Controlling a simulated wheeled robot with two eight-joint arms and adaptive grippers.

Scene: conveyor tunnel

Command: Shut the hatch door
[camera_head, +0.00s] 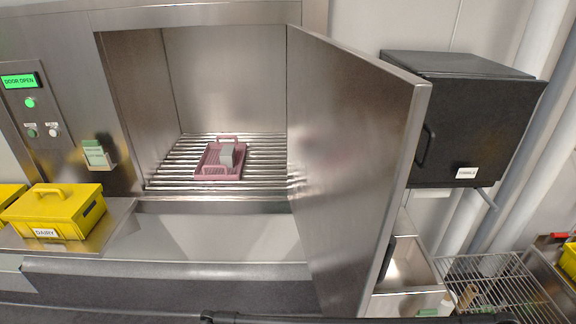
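The hatch door (355,150) is a brushed steel panel. It stands open, hinged at the right side of the hatch opening and swung out towards me. A small dark part, perhaps its handle, shows at the door's lower outer edge (388,258). The hatch chamber is open to view, with a roller floor (262,178). Neither of my grippers shows in this view.
A control panel with a green "DOOR OPEN" display (18,82) is at the left. A yellow "DAIRY" box (55,211) stands on the left ledge. A black wall cabinet (465,120) and a wire rack (495,280) are at the right. A dark bar (260,319) crosses the bottom edge.

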